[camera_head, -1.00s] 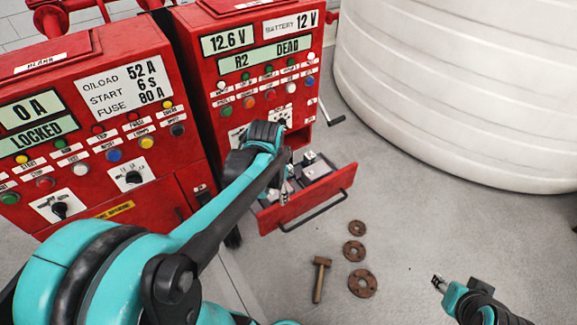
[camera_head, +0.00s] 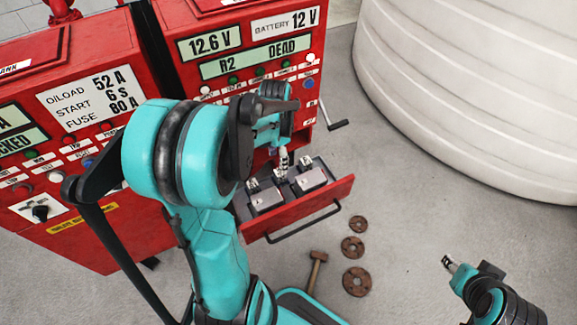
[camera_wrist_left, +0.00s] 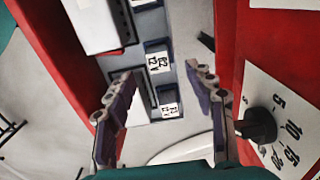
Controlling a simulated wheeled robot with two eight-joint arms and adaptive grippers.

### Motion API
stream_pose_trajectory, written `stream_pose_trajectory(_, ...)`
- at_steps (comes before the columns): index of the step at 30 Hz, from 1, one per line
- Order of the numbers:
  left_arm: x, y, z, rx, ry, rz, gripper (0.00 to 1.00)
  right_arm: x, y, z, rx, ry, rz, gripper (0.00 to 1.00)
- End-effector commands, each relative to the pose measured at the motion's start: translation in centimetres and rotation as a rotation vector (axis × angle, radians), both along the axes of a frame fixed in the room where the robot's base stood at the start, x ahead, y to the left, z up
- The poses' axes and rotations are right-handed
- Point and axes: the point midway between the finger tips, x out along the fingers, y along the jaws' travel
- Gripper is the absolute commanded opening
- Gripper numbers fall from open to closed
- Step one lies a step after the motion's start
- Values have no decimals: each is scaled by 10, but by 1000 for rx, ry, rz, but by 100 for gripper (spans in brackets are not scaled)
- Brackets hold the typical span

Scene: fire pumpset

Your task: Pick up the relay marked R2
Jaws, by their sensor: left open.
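Several grey relays with white labels sit in the open red drawer (camera_head: 305,212) of the right-hand red cabinet. One relay (camera_head: 264,198) is at the drawer's left and another (camera_head: 311,178) at its right; the middle is partly hidden by my gripper. The labels are too small to tell which is R2. My left gripper (camera_head: 283,166) is open and empty, pointing down over the drawer. In the left wrist view its fingers (camera_wrist_left: 163,97) stand apart on either side of a labelled relay (camera_wrist_left: 168,108), with a second label (camera_wrist_left: 157,62) beyond. My right gripper (camera_head: 449,263) is off to the right, above the floor.
The cabinet display (camera_head: 262,58) reads R2 DEAD. A hammer (camera_head: 316,272) and rusty flanges (camera_head: 352,247) lie on the floor. A large white tank (camera_head: 470,90) stands at the right; floor between is clear.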

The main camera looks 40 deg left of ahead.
Motion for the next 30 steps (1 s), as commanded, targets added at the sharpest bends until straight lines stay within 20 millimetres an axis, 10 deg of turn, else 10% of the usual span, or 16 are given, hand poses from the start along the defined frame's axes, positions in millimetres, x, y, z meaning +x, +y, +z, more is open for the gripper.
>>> stream_pose_trajectory(25, 2, -4, -77, 0, 0, 1, 54, 0, 0, -33, 0, 0, 0, 40)
stream_pose_trajectory(30, 2, -4, -76, 0, 0, 1, 15, 0, 0, -33, 0, 0, 0, 40)
